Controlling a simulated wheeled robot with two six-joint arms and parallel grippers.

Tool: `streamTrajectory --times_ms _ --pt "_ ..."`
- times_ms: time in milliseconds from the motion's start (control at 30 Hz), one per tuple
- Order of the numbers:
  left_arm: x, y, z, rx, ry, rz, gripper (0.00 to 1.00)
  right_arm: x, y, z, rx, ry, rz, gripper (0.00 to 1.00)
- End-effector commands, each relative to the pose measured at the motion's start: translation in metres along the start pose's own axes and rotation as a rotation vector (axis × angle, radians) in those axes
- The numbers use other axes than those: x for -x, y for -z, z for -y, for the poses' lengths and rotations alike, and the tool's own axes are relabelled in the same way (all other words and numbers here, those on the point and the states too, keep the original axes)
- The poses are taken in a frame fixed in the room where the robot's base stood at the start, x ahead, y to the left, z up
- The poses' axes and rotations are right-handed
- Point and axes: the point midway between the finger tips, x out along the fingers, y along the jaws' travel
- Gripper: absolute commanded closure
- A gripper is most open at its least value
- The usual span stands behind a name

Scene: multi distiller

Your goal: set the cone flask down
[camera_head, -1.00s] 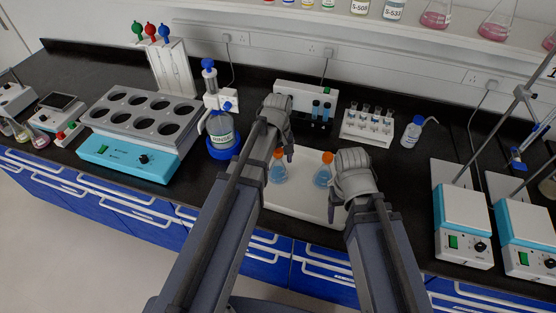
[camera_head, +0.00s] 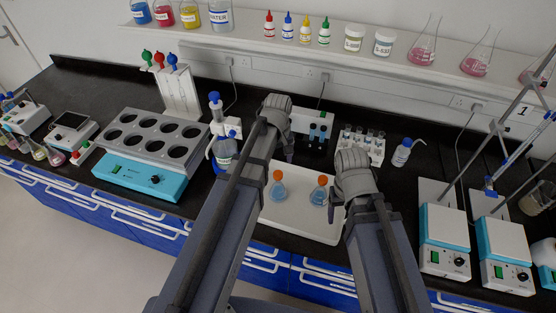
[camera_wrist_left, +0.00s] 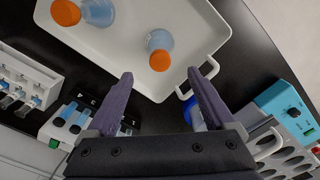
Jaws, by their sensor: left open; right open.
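Two cone flasks with blue liquid and orange caps stand upright on a white tray (camera_head: 300,228): a left flask (camera_head: 279,191) and a right flask (camera_head: 319,196). The wrist view also shows the left flask (camera_wrist_left: 160,46) and the right flask (camera_wrist_left: 98,12). My left gripper (camera_head: 289,155) is above the back of the tray. Its fingers (camera_wrist_left: 164,88) are spread and empty in the left wrist view, apart from both flasks.
A tube rack (camera_head: 362,146) and a grey device with blue tubes (camera_head: 312,128) stand behind the tray. A dispenser bottle (camera_head: 222,150) and heating block (camera_head: 150,150) are left. A wash bottle (camera_head: 402,153) and stirrers (camera_head: 443,240) are right. A shelf runs above.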

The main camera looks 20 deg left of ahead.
Motion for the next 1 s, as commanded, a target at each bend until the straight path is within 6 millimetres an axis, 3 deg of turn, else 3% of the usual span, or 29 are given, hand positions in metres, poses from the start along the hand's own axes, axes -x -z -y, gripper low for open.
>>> streamTrajectory --times_ms 167,400,533,667,1000 --pt "0.001 -0.012 0.0 -0.05 0.005 0.0 0.12 0.001 0.0 0.0 -0.001 0.0 0.0 0.28" --pt "0.001 -0.123 0.005 -0.632 0.068 -0.003 0.12 0.001 0.0 0.0 0.0 0.0 0.0 0.28" --pt "0.002 -0.163 0.012 -0.898 0.098 -0.001 0.12 0.001 0.0 0.0 0.0 0.0 0.0 0.28" --pt "0.002 -0.179 0.015 -1.026 0.115 0.003 0.12 0.001 0.0 0.0 0.0 0.0 0.0 0.28" --pt "0.002 -0.179 0.014 -1.041 0.116 0.004 0.12 0.001 0.0 0.0 0.0 0.0 0.0 0.28"
